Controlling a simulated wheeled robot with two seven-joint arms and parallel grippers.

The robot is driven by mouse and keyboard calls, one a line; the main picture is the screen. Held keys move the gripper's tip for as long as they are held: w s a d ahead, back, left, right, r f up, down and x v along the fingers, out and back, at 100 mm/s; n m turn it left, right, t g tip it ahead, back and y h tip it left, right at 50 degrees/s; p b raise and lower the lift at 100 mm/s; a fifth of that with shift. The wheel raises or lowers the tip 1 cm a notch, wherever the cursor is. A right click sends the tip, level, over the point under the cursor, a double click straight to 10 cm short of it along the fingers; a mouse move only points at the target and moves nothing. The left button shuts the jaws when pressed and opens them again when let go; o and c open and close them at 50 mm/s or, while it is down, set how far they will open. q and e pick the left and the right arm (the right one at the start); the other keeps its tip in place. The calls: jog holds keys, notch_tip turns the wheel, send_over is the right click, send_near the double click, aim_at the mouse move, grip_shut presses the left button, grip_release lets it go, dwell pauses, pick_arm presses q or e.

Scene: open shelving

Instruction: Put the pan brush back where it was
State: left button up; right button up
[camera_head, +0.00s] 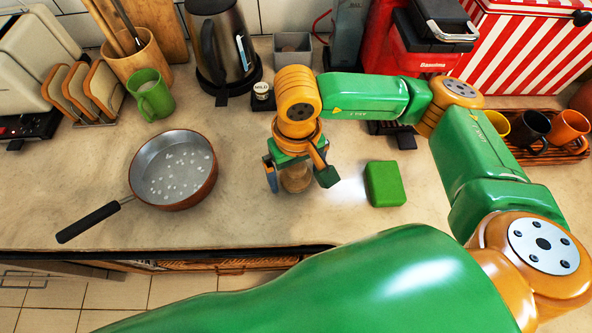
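A small round brownish thing, seemingly the pan brush (296,180), stands on the counter directly under my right gripper, which hides its top. My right gripper (298,174) points down over it, with one finger on each side. The fingers are spread wider than the brush, with an apparent narrow gap, so the gripper looks open around it. A pan (146,165) with white bits in it sits on the counter at the left, its black handle toward the front left. My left gripper is not in view.
A green sponge-like block (385,184) lies right of the gripper. Behind stand a kettle (222,45), a small jar (261,91), a grey box (292,48) and a red machine (412,50). A mug tray (540,152) is at right. Counter between pan and gripper is clear.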

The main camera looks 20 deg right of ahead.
jog(key=shift+r, duration=0.1)
jog(key=shift+r+p, duration=0.3)
jog(key=shift+p, duration=0.1)
notch_tip(320, 180, up, 12)
jog(key=shift+f+b, duration=0.2)
jog(key=shift+b, duration=0.7)
